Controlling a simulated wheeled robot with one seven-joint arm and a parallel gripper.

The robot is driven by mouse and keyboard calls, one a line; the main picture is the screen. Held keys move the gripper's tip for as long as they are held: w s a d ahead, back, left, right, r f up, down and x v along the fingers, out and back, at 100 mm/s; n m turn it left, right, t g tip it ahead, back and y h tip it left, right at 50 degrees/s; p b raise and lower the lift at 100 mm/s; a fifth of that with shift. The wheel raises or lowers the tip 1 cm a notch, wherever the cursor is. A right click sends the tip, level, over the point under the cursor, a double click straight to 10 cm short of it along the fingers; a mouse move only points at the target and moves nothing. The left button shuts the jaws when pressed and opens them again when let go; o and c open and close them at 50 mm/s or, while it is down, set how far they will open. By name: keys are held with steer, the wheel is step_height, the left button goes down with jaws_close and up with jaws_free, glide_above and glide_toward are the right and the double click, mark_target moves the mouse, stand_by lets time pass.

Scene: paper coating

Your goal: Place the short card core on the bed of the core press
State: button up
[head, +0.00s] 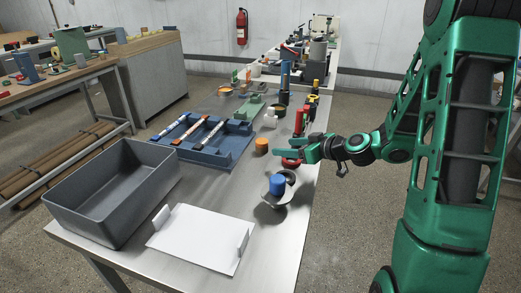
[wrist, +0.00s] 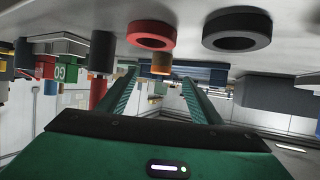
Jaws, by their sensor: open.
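A short orange-brown cylinder (head: 261,145), which may be the short card core, stands on the bench right of a blue frame. In the wrist view, which shows the bench upside down, a like-coloured cylinder (wrist: 161,62) shows beyond and between my fingertips. My gripper (head: 288,152) is open, with its green fingers pointing left, low over the bench; nothing is seen between them in the wrist view (wrist: 160,84). I cannot tell for sure which fixture is the core press. The blue frame (head: 231,150) holds several white-and-coloured rods; a green fixture (head: 250,106) stands behind it.
A red ring (head: 291,161) lies by my gripper, and a black ring (wrist: 237,30) is near it. A blue cylinder (head: 277,184) stands on a grey piece in front. A grey bin (head: 90,205) and a white sheet (head: 200,240) occupy the near left. Several tools crowd the far bench.

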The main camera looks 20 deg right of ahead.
steer(key=shift+w+a, duration=0.15)
steer(key=shift+w, duration=0.45)
steer(key=x, duration=0.4)
steer(key=shift+w+a+f, duration=0.15)
steer(key=shift+a+x, duration=0.25)
steer(key=shift+x, duration=2.55)
steer(key=c, duration=1.2)
steer(key=shift+r, duration=1.95)
steer(key=s+a+r, duration=0.7)
steer(key=s+a, duration=0.1)
steer(key=m+t+h, duration=0.1)
steer(key=m+h, duration=0.2)
glide_toward(267, 146)
steer(key=w+d, duration=0.1)
steer(key=w, duration=0.1)
steer(key=w+d+f, duration=0.1)
steer(key=w, duration=0.1)
steer(key=shift+w+d, duration=0.15)
steer(key=shift+d, duration=0.2)
